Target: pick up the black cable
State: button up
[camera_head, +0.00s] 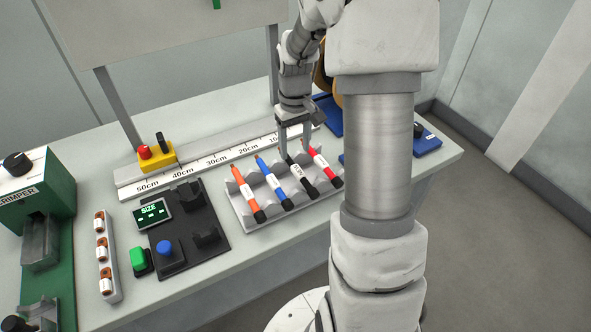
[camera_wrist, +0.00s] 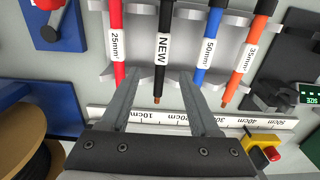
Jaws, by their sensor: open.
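The black cable (camera_head: 301,175) lies in a grey notched rack (camera_head: 246,219) between the blue and the red cable, with a white label. In the wrist view the black cable (camera_wrist: 163,75) carries a label reading NEW, and its copper tip points toward my gripper. My gripper (camera_head: 293,148) is above the far end of the black cable. In the wrist view my gripper (camera_wrist: 160,84) is open and empty, with its two fingers on either side of the cable's end in the picture. Whether the fingers are down at cable height is hard to tell.
A red cable (camera_head: 321,162), a blue cable (camera_head: 273,183) and an orange cable (camera_head: 244,190) share the rack. A ruler strip (camera_head: 200,160) runs behind it. A black fixture (camera_head: 188,232) stands left, a cable spool (camera_wrist: 25,140) and blue trays (camera_head: 427,143) right.

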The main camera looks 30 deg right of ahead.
aim_at(296, 167)
jog(key=f, duration=0.5)
jog(key=shift+s+a+f, duration=0.1)
jog(key=shift+s+f, duration=0.2)
jog(key=shift+s, duration=0.05)
grip_shut()
